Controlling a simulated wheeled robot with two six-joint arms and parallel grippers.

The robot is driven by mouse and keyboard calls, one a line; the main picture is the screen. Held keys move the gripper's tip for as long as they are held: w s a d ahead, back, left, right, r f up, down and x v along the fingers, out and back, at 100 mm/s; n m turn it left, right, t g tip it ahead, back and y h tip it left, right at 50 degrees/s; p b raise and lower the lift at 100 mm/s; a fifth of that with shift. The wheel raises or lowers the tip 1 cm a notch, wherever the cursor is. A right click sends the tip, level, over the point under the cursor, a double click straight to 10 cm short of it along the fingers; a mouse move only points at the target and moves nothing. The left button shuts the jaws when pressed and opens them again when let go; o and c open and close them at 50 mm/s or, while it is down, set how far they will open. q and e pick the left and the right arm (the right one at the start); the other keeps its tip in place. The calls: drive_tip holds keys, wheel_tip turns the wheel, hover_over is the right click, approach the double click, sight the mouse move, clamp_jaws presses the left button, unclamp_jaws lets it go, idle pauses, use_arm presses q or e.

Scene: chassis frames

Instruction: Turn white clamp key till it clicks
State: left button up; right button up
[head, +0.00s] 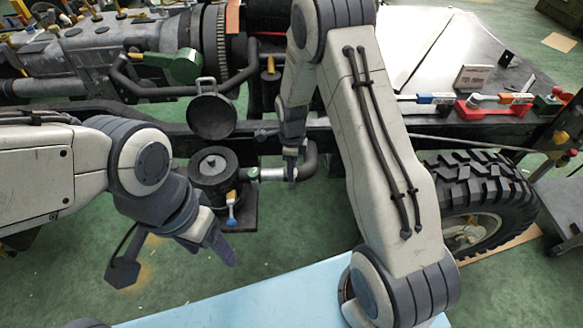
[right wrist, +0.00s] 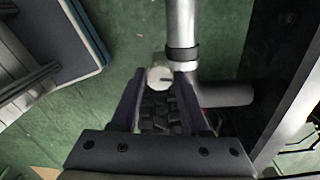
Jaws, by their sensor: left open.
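A white round key (right wrist: 159,77) shows in the right wrist view, beside a metal pipe (right wrist: 182,25) with a dark band clamp (right wrist: 183,54). My right gripper (right wrist: 160,84) is open, its two dark fingers apart with the key between their tips; I cannot tell whether either touches it. In the head view my right gripper (head: 291,176) points down over the silver pipe (head: 271,174), and the white key is hidden there. My left gripper (head: 220,248) is open and empty over the green floor, left of the pipe.
A black round canister (head: 212,168) and a blue-and-white handle (head: 232,207) stand left of the pipe. A dark chassis rail (head: 390,134) runs behind, with a large tyre (head: 478,188) at right. A light blue surface (head: 250,305) lies in front.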

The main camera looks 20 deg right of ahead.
drive_tip(key=shift+o, duration=1.2)
wheel_tip(320, 180, up, 11)
drive_tip(key=shift+f, duration=0.2)
